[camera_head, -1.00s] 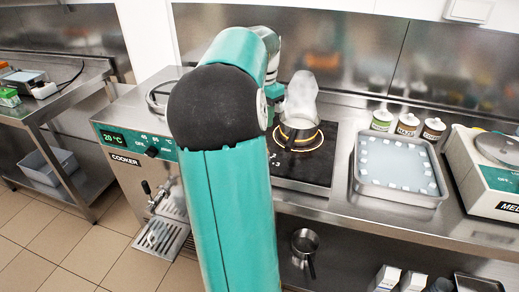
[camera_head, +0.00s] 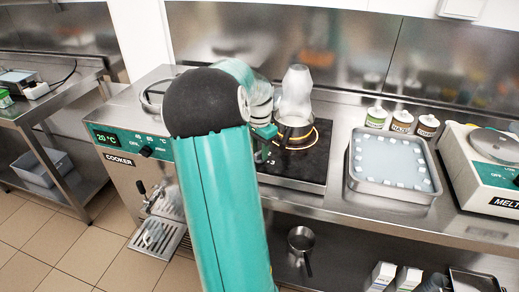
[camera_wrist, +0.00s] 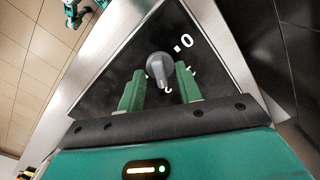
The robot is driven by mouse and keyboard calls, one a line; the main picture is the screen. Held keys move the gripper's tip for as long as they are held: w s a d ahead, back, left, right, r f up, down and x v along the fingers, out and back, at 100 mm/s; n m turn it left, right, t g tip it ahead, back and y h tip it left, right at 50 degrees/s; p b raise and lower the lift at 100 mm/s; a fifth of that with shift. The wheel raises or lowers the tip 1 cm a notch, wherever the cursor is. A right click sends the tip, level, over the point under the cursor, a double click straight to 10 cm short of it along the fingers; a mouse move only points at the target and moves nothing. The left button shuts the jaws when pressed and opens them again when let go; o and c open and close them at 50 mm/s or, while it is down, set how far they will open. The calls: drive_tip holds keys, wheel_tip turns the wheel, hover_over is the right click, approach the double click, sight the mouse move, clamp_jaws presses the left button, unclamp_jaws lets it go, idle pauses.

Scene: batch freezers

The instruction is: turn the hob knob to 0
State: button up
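The grey hob knob (camera_wrist: 158,64) sits on a black panel in the wrist view. A white 0 (camera_wrist: 187,41) with a dot is printed up and right of it. The knob's pale pointer line faces down, away from the 0. My gripper (camera_wrist: 161,70) is open, with one green finger on each side of the knob and small gaps visible. My gripper is by the hob's left front there, and my arm hides the knob.
A cooker (camera_head: 119,160) with a 20 °C display stands left of the hob. A metal tray (camera_head: 392,193) of liquid with pale cubes is to the right, with several small jars (camera_head: 402,121) behind. A melter (camera_head: 480,180) stands far right.

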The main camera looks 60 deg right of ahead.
clamp_jaws()
drive_tip(key=shift+n, duration=0.4)
drive_tip(key=n, duration=2.3)
idle(0.3)
